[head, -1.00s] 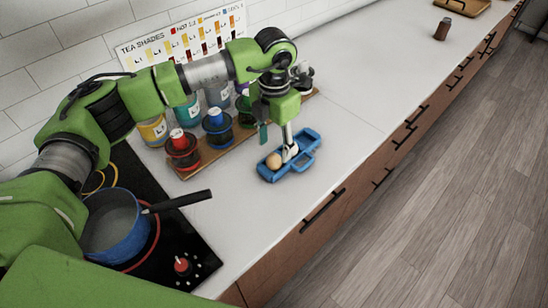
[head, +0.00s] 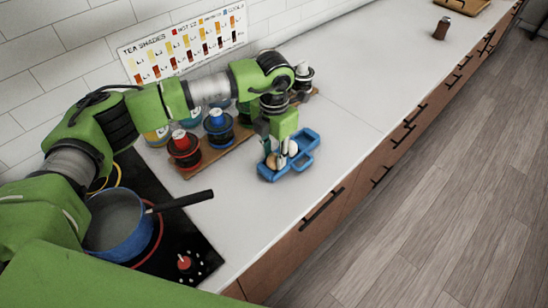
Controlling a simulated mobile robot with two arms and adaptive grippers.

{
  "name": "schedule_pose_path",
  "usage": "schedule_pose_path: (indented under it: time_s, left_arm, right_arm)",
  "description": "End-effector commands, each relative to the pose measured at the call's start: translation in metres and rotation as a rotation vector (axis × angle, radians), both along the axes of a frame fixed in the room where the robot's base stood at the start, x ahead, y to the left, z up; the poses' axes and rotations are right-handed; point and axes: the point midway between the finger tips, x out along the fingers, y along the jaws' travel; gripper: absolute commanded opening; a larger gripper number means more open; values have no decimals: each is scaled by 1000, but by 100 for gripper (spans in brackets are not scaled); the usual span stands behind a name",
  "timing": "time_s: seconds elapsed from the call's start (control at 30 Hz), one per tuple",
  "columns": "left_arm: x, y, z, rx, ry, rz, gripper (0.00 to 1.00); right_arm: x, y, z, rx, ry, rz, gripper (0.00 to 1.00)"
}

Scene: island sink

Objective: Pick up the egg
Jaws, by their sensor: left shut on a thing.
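A brown egg (head: 272,161) is at the near-left part of a blue tray (head: 305,160) on the white counter. My left gripper (head: 277,157) points down over the tray with its fingers closed around the egg and partly hiding it. The egg is at tray height; I cannot tell whether it touches the tray. A pale rounded thing (head: 293,148) shows just right of the fingers, in or over the tray; it is too small to name for sure. My right gripper is out of view.
A blue pot (head: 118,225) with a dark handle stands on the black cooktop at left. Several lidded jars stand on a wooden board (head: 210,158) behind the tray, near a tea shades chart (head: 185,42). The counter to the right is largely clear.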

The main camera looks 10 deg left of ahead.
Motion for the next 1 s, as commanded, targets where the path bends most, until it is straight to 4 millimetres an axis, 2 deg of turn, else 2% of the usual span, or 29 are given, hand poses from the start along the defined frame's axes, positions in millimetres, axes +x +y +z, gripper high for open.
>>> schedule_pose_path:
  time_s: [0.27,0.4,0.67,0.8,1.0]
  left_arm:
    - [1,0,12,0,-4,0,21]
    - [-2,-2,33,-3,-6,-3,21]
    - [-49,-19,91,-1,-9,-7,21]
    - [-84,-31,104,-1,-5,-8,21]
    - [-116,-43,121,-1,-3,-5,21]
  right_arm:
    - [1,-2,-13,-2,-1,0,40]
    - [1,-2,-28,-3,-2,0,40]
    - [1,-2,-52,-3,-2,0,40]
    - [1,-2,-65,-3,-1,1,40]
    - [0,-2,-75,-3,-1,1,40]
